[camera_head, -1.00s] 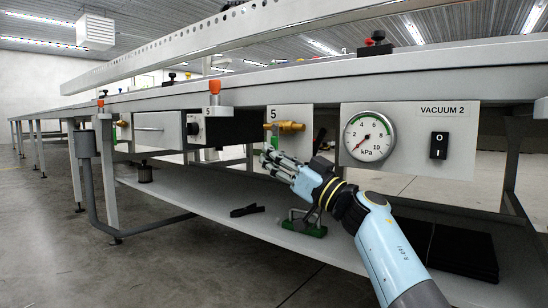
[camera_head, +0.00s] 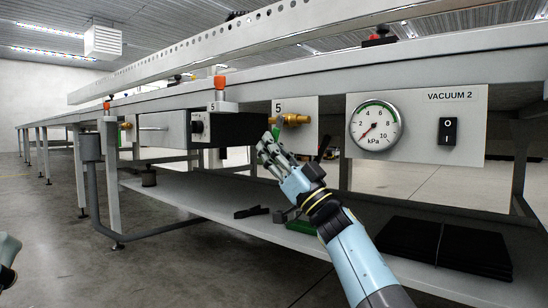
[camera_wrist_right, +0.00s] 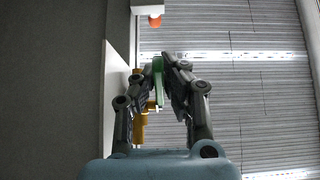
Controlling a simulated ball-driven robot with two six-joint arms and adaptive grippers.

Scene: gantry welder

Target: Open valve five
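Valve five is a brass valve (camera_head: 292,120) on a pale plate marked 5, under the bench edge, with a green lever handle (camera_head: 276,132) at its left end. My right gripper (camera_head: 264,142) is at this handle, reaching up from below. In the right wrist view the green handle (camera_wrist_right: 157,80) stands between the converging fingertips of my right gripper (camera_wrist_right: 156,72), which look closed on it. Part of the brass body (camera_wrist_right: 140,125) shows behind the left finger. Only a sliver of my left arm shows at the left edge of the head view; its fingers are not seen.
To the right of the valve are a vacuum gauge (camera_head: 376,127) and a black rocker switch (camera_head: 447,131) on a panel. A black box (camera_head: 235,128) is at its left. A lower shelf (camera_head: 200,200) carries a green-based tool and black sheets (camera_head: 445,245).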

